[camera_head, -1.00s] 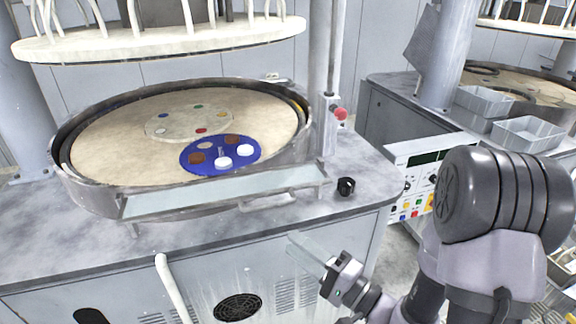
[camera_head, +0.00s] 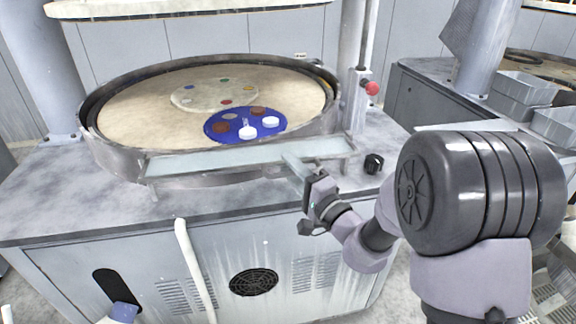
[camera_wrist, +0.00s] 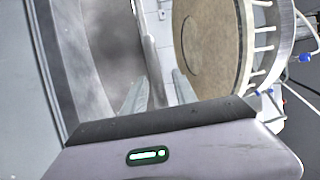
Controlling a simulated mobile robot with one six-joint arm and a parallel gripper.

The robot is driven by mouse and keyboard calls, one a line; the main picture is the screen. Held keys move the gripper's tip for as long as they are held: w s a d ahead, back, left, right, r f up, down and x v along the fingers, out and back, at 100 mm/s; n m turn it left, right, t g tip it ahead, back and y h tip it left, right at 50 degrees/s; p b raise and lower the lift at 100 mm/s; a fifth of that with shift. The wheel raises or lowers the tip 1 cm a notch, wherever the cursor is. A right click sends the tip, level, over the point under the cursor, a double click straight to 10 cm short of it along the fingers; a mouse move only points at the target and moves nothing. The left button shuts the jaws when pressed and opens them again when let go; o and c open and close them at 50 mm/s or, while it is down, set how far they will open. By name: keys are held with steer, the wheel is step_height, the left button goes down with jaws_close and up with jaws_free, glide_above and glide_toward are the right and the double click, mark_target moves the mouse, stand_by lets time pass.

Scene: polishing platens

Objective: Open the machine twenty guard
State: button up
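The guard (camera_head: 225,160) is a long, pale, see-through panel along the front rim of the round polishing platen (camera_head: 130,125). It lies low, spanning the front of the machine from left to right. My gripper (camera_head: 295,165) is at the right part of the guard, its pale fingers overlapping the panel in the head view; I cannot tell whether they touch it. In the wrist view the two fingers of my gripper (camera_wrist: 160,88) stand apart with a gap between them. No held object is clear there.
A blue disc (camera_head: 217,127) with several coloured pieces lies on the platen. A black knob (camera_head: 373,163) sits on the worktop right of the guard, and a red button (camera_head: 372,88) is on the post behind. Grey bins (camera_head: 525,88) stand on the right machine.

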steer(key=shift+w+a, duration=0.35)
steer(key=shift+w, duration=0.1)
steer(key=shift+c, duration=0.2)
jaws_close()
steer(key=shift+r, duration=0.1)
steer(key=shift+w+r, duration=0.1)
steer(key=shift+r, duration=0.1)
stand_by(0.6)
